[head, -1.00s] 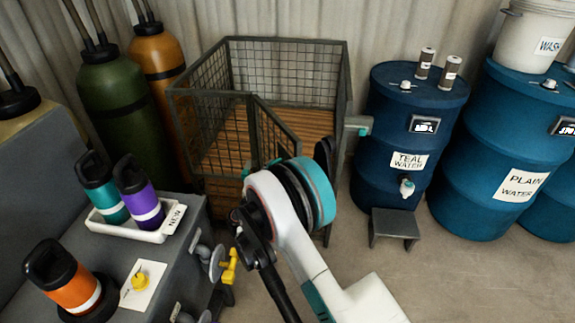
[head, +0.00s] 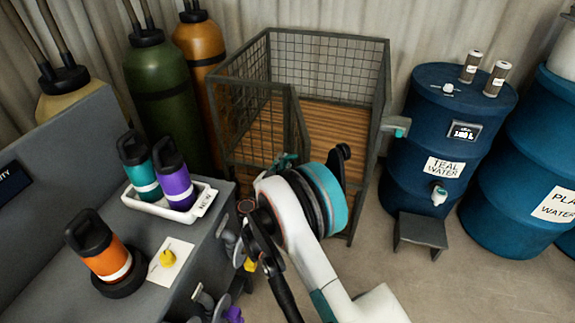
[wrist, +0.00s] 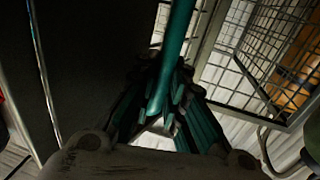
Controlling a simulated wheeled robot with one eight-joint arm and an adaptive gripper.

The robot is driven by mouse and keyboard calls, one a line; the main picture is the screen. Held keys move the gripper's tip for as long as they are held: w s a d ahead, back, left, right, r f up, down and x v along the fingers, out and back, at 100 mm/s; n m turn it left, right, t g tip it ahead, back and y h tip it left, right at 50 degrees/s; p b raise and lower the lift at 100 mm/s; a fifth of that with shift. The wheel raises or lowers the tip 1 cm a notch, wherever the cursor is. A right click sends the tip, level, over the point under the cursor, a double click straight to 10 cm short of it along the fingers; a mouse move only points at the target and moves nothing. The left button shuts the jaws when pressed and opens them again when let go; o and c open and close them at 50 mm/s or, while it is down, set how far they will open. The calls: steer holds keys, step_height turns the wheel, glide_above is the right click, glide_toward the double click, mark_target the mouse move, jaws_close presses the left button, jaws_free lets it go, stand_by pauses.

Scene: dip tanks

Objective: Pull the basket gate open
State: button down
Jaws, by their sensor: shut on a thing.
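The basket (head: 330,85) is a grey mesh cage with a slatted wooden floor, standing against the curtain. Its gate (head: 298,130) is a narrow mesh panel at the front, swung out toward me, leaving an opening on its right. A teal handle (head: 286,160) shows at the gate's lower end, partly behind my arm. In the wrist view the handle is a long teal bar (wrist: 180,40), and my gripper (wrist: 168,105) is shut on it. In the head view my wrist hides the fingers.
A grey bench (head: 70,150) stands at left with a tray (head: 205,195) of teal and purple bottles and an orange bottle (head: 100,250). Gas cylinders (head: 160,90) stand behind. Blue drums (head: 420,140) and a small step (head: 420,232) stand right of the basket. Floor at front right is clear.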

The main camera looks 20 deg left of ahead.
steer(key=c, duration=1.6)
jaws_free()
steer(key=shift+s+a, duration=0.1)
steer(key=shift+s, duration=0.2)
steer(key=shift+w, duration=0.1)
steer(key=s+a, duration=0.1)
steer(key=s, duration=1.1)
